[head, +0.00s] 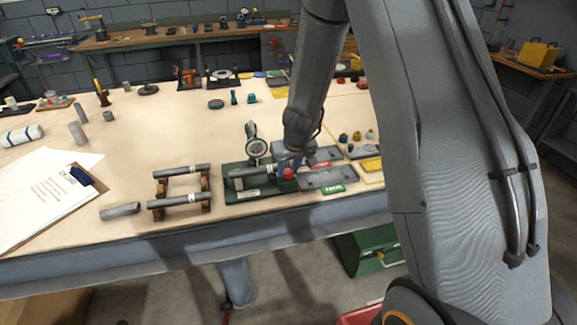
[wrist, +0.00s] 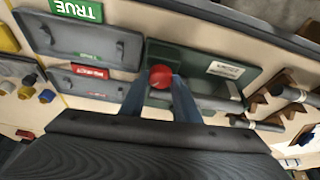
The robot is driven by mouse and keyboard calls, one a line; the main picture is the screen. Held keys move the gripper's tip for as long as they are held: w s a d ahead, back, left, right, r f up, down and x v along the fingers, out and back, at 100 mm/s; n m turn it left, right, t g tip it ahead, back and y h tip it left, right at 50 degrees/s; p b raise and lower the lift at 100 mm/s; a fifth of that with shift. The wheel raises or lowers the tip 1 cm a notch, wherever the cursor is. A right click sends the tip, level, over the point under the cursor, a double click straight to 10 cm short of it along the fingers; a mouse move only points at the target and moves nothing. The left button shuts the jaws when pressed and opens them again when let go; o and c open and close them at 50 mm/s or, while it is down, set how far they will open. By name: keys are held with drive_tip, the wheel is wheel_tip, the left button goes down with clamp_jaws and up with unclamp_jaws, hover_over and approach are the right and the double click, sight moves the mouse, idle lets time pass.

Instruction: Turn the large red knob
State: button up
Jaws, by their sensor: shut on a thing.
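The large red knob (head: 288,173) sits at the right end of a dark green fixture (head: 236,194) on the workbench. In the wrist view the red knob (wrist: 161,77) is near the middle, between the tips of two blue-grey fingers. My gripper (wrist: 160,92) is shut on the knob, reaching in from above. In the head view my gripper (head: 290,160) is small and partly hidden by my arm. The fixture carries a grey cylinder (head: 250,172) and a round dial gauge (head: 257,148).
Left of the fixture, a wooden rack (head: 205,184) holds grey rods. To its right lie grey trays (head: 328,179), one with a green "TRUE" label (wrist: 76,10) and one with a red label (wrist: 90,72). The bench's middle left is largely clear.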

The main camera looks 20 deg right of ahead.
idle(0.4)
drive_tip(key=o, duration=0.8)
drive_tip(key=shift+c, duration=0.2)
drive_tip(key=shift+s+r, duration=0.1)
drive_tip(key=p+v, duration=0.3)
drive_tip(key=v, duration=0.4)
drive_tip(key=shift+r, duration=0.3)
drive_tip(key=shift+s, duration=0.15)
drive_tip(key=s+r+m+g+b, duration=0.1)
drive_tip(key=s+b, duration=0.5)
drive_tip(key=s, duration=1.7)
drive_tip(key=shift+r+g+b, duration=0.35)
drive_tip(key=shift+r+g, duration=0.4)
drive_tip(key=shift+g, duration=0.35)
drive_tip(key=shift+d, duration=0.15)
